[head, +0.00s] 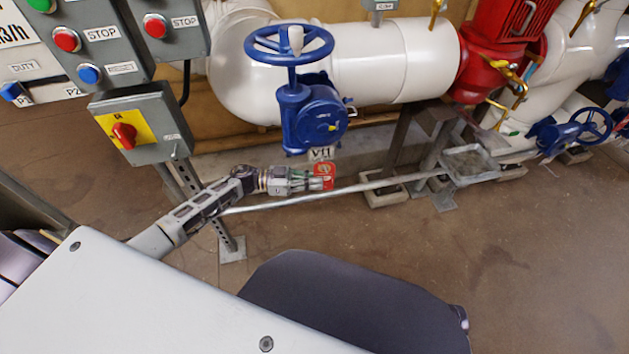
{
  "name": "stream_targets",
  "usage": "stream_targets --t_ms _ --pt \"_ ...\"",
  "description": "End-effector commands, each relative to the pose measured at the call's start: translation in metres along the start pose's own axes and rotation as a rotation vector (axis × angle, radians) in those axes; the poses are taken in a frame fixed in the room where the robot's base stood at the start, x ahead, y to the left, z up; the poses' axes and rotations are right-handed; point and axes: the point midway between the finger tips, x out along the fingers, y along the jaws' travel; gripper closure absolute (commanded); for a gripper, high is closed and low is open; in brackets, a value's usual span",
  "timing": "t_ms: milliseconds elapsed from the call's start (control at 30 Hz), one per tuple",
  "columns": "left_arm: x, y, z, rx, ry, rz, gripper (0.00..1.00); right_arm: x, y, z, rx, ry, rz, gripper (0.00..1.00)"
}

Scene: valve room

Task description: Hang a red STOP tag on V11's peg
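A red tag (325,171) with pale marks is at the fingertips of my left gripper (313,182), which seems shut on it. The arm reaches in from the left, and the tag is just below the V11 label (321,154). That label hangs under the blue valve (313,118) with its blue handwheel (289,43). I cannot make out the peg; it may be hidden by the tag or too small to see. I cannot tell whether the tag touches the label. My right gripper is not in view.
Grey control boxes (146,122) with a red switch stand on a post close to my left arm. A metal tray (468,163) and a red pump (497,45) are to the right. Open floor (540,260) lies at lower right.

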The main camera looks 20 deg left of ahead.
Motion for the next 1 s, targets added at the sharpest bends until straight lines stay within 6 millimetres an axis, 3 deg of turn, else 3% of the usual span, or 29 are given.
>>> stream_targets --t_ms 900,1000 --pt "-0.0008 -0.003 0.0044 0.0 0.0 0.0 1.0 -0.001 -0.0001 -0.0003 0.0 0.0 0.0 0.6" --pt "-0.0008 -0.003 0.0043 0.0 0.0 0.0 0.83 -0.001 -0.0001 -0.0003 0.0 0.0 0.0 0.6"
